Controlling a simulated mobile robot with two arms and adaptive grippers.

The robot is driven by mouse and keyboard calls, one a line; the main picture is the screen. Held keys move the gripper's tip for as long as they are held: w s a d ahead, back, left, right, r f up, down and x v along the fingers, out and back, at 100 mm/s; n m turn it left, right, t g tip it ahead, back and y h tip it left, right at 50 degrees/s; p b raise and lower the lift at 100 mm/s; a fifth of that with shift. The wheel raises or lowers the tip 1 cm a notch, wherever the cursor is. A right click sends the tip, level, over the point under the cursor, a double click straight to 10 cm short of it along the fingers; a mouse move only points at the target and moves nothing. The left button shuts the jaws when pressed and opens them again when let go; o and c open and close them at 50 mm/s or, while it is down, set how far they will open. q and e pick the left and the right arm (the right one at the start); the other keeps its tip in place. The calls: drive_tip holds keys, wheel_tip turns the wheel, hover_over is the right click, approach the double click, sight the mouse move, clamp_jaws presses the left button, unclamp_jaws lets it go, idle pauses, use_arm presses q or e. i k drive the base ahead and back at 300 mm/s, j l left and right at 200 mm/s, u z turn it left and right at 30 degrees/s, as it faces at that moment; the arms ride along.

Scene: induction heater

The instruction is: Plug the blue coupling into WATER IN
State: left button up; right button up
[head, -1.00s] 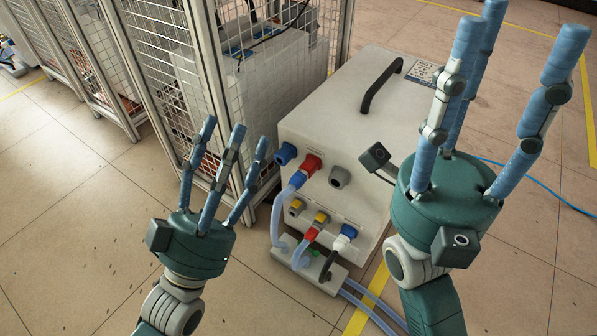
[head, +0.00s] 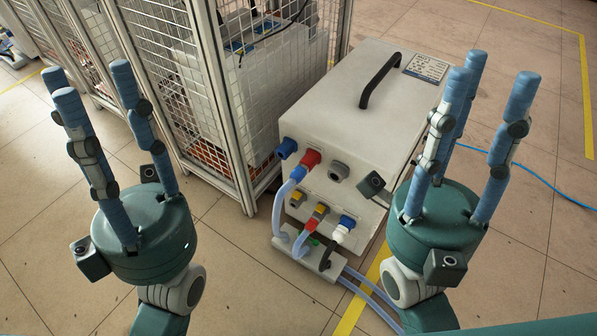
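The grey heater box (head: 360,105) stands on the floor at the centre of the head view. A blue coupling (head: 298,173) on a clear hose sits at the red fitting (head: 311,159) on its front panel; whether it is seated I cannot tell. A bare blue fitting (head: 287,147) is to the left of it. The panel labels are too small to read, so I cannot identify WATER IN. My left gripper (head: 92,85) is open and empty, left of the box. My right gripper (head: 490,80) is open and empty, right of the box.
Lower on the panel are yellow fittings, a red coupling (head: 311,225) and a white coupling (head: 340,234). A small hose block (head: 310,258) lies in front. A wire-mesh cage (head: 215,100) stands close behind on the left. A blue cable (head: 540,180) crosses the floor at right.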

sight(300, 172)
drive_tip(key=j+z, duration=0.2)
drive_tip(key=j, duration=0.55)
drive_tip(key=j+z, duration=0.15)
drive_tip(key=j, duration=0.6)
drive_tip(key=j+z, duration=0.2)
drive_tip(key=j, duration=0.5)
drive_tip(key=j+z, duration=0.2)
drive_tip(key=j, duration=0.55)
drive_tip(key=k, duration=0.05)
